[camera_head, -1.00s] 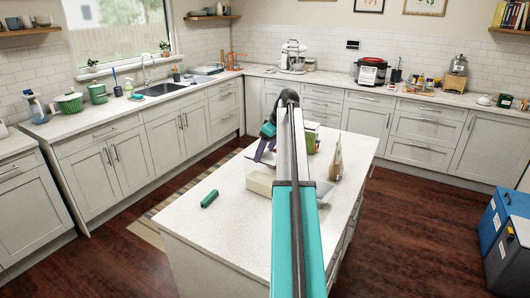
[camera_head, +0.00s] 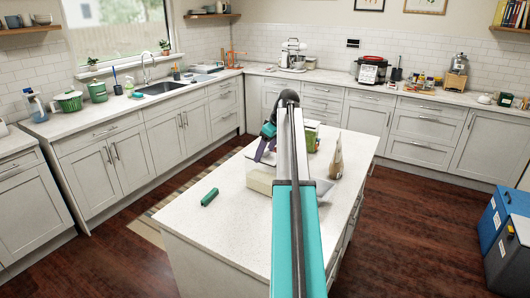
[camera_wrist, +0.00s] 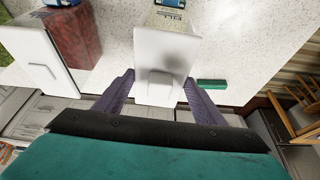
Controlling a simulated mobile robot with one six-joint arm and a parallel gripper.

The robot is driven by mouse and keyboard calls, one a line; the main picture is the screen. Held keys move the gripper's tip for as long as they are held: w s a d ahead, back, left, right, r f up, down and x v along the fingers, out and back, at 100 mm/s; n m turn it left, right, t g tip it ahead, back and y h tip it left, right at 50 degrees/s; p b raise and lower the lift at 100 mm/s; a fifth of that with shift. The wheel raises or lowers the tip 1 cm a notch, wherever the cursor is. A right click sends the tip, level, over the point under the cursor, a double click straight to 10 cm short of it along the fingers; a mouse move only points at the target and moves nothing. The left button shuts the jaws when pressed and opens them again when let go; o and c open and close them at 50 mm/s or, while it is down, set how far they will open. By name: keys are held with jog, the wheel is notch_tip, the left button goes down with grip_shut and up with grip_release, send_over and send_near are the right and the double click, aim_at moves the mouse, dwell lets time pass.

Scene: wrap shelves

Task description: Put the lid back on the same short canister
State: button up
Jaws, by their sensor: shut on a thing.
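My gripper (camera_wrist: 160,84) has its purple fingers on either side of a white, squarish lid-like piece (camera_wrist: 158,45) and is shut on it. Beyond that piece, at the top of the wrist view, a pale container with a printed label (camera_wrist: 172,20) is partly hidden; I cannot tell whether the two touch. At left stands another canister with a white lid (camera_wrist: 30,48) and reddish-brown sides (camera_wrist: 75,35). In the head view my gripper (camera_head: 262,152) is over the island, above a pale cream canister (camera_head: 262,179), with my arm hiding part of the area.
A green cylinder (camera_head: 210,197) lies on the island counter (camera_head: 220,225); it also shows in the wrist view (camera_wrist: 211,84). The island's front left is clear.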

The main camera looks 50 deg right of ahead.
jog(key=shift+f, duration=0.25)
dwell(0.4)
jog(key=o, duration=1.5)
jog(key=shift+o, duration=0.2)
jog(key=shift+r+p, duration=1.75)
jog(key=shift+r, duration=1.8)
